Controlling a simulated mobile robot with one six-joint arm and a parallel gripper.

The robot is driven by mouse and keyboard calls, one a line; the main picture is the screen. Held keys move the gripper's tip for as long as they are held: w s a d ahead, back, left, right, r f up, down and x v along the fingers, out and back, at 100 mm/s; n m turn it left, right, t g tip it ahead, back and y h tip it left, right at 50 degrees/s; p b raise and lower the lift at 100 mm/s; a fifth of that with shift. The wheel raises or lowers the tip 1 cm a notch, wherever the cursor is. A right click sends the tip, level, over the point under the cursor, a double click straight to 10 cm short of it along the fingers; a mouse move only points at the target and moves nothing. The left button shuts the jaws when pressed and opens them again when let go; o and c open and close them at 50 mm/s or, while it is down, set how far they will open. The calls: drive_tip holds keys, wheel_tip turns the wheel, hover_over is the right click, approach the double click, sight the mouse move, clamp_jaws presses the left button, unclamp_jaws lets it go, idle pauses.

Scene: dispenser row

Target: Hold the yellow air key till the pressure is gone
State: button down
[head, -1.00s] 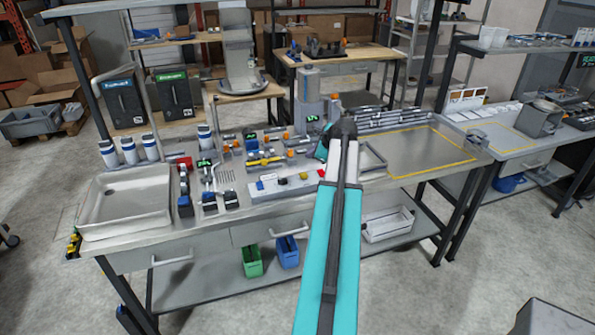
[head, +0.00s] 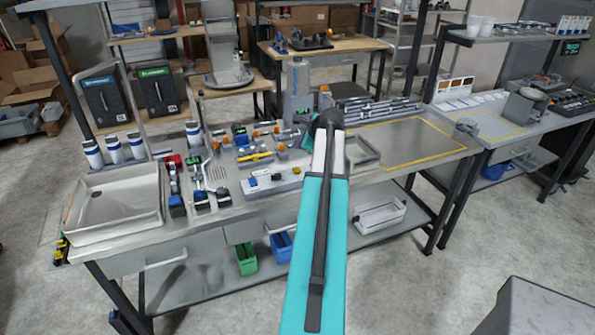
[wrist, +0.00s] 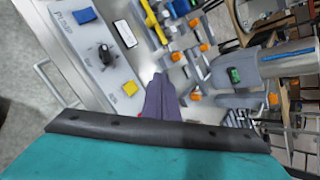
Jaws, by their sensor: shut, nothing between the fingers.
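The yellow key (wrist: 130,89) sits on a pale control box (wrist: 92,52) with a black knob (wrist: 104,53), a white label or display and a blue key (wrist: 85,15). In the head view the box (head: 272,183) stands at the bench's front, with the yellow key (head: 297,170) at its right end. My gripper (wrist: 159,80) is shut and empty. In the wrist view its dark fingers appear beside the yellow key, apart from it. In the head view my arm hides the fingers. A small green display (wrist: 235,75) is too small to read.
A white sink tray (head: 113,208) is at the bench's left, with several bottles behind it. Valves and fittings with orange knobs (head: 279,147) crowd the space behind the box. A yellow-outlined area (head: 405,150) to the right is clear.

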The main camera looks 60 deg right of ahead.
drive_tip(key=b, duration=0.4)
hover_over(299, 170)
wheel_tip(299, 170, down, 5)
drive_tip(key=shift+a+f, duration=0.15)
drive_tip(key=shift+f, duration=1.3)
drive_tip(key=shift+f+b, duration=0.4)
drive_tip(key=shift+f, duration=0.6)
idle(3.3)
drive_tip(key=shift+r, duration=0.2)
idle(0.8)
drive_tip(key=shift+r+p, duration=0.7)
drive_tip(key=shift+r, duration=0.1)
